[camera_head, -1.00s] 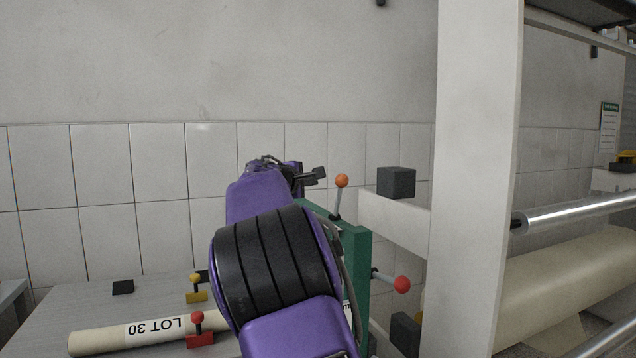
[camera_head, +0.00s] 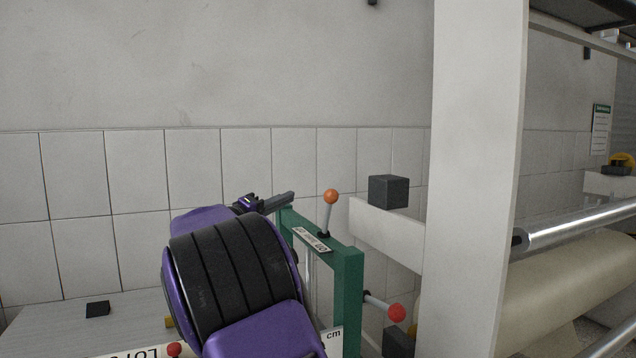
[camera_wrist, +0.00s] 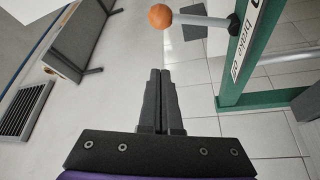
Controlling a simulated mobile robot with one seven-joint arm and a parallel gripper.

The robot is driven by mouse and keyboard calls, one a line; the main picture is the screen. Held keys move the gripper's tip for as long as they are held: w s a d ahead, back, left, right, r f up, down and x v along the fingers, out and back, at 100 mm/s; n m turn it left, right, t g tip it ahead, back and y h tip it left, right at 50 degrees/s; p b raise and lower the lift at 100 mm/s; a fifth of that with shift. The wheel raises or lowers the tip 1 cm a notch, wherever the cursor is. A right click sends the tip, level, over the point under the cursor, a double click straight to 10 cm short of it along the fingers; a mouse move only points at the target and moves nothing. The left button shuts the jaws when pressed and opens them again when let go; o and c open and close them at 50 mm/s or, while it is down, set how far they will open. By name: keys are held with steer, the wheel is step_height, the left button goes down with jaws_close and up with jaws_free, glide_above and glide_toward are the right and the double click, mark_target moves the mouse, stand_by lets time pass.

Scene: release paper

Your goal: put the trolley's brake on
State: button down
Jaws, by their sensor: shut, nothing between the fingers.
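The brake lever, a pale rod with an orange ball (camera_head: 331,196), stands up from the trolley's green frame (camera_head: 347,290). The orange ball also shows in the wrist view (camera_wrist: 160,16), with its rod running right to a dark collar on the frame. A white label (camera_wrist: 243,45) reading "brake" is on the frame beside the lever. It shows small in the head view (camera_head: 311,240). My gripper (camera_head: 288,197) is shut and empty, to the left of the ball and apart from it. In the wrist view its fingertips (camera_wrist: 160,74) point toward the ball, with a gap between.
A second lever with a red ball (camera_head: 396,312) sticks out from the frame's right side. A dark block (camera_head: 388,191) rests on a pale beam by a white post (camera_head: 475,180). A paper roll (camera_head: 570,280) is at right. A table (camera_head: 60,325) is at lower left.

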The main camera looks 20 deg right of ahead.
steer(key=m+h, duration=0.1)
steer(key=r+p, duration=0.1)
glide_above(327, 214)
steer(key=a, duration=0.2)
steer(key=shift+w+a, duration=0.1)
steer(key=shift+w, duration=0.2)
stand_by(0.5)
steer(key=s+f+b, duration=0.1)
steer(key=s+b, duration=0.1)
steer(key=b, duration=0.1)
steer(key=shift+f+b, duration=0.1)
steer(key=shift+b, duration=0.2)
steer(key=shift+d, duration=0.2)
